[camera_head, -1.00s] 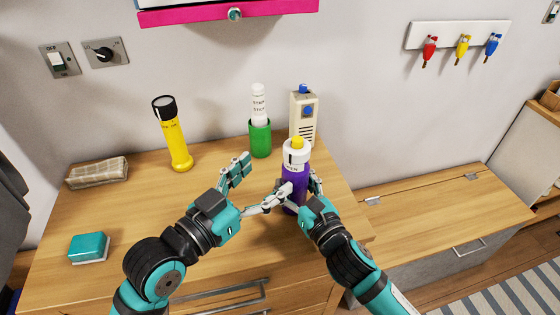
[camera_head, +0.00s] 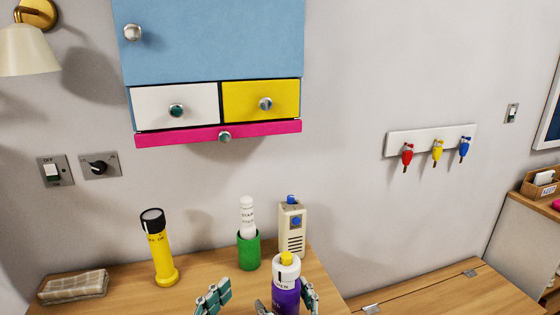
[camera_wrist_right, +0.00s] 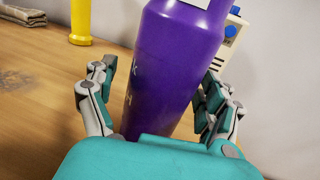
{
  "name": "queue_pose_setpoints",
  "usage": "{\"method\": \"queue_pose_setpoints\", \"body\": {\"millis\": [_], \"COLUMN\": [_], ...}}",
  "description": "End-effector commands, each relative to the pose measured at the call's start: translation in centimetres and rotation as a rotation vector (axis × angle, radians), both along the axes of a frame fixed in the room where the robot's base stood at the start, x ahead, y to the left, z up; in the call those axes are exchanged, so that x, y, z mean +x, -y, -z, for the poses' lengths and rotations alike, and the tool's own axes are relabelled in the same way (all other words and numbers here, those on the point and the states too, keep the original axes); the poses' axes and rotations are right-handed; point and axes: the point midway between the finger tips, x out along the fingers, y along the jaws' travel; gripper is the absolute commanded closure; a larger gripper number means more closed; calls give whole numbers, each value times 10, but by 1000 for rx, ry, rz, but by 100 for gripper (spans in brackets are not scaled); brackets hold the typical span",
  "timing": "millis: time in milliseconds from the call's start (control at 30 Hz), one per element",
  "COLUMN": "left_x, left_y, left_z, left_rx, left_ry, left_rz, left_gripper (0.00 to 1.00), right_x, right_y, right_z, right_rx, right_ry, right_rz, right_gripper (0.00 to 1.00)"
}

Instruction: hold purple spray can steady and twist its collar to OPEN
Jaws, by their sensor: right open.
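The purple spray can (camera_head: 285,297) stands upright near the right end of the wooden top. It has a white collar (camera_head: 286,271) with dark lettering, partly legible as "PEN", and a yellow nozzle (camera_head: 286,258). Its base is cut off in the head view. The can's purple body (camera_wrist_right: 172,70) fills the middle of the right wrist view. My right gripper (camera_wrist_right: 157,80) is open, with fingers on both sides of the body, below the collar.
A green cup (camera_head: 248,252) holding a white stick-like tube (camera_head: 247,217) and a beige box with blue knobs (camera_head: 291,232) stand close behind the can. A yellow flashlight (camera_head: 159,250) and a folded cloth (camera_head: 73,287) are farther left. A wall cabinet (camera_head: 210,40) hangs above.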

Motion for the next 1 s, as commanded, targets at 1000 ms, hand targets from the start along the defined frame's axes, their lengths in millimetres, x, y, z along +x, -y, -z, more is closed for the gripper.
{"method": "queue_pose_setpoints", "body": {"millis": [1000], "left_x": [-5], "left_y": [-4], "left_z": [-2], "left_rx": [4], "left_ry": [-6], "left_rz": [0], "left_gripper": [24], "right_x": [-104], "right_y": [60], "right_z": [-13], "right_rx": [-1], "right_ry": [0], "right_rz": [0], "right_gripper": [15]}}
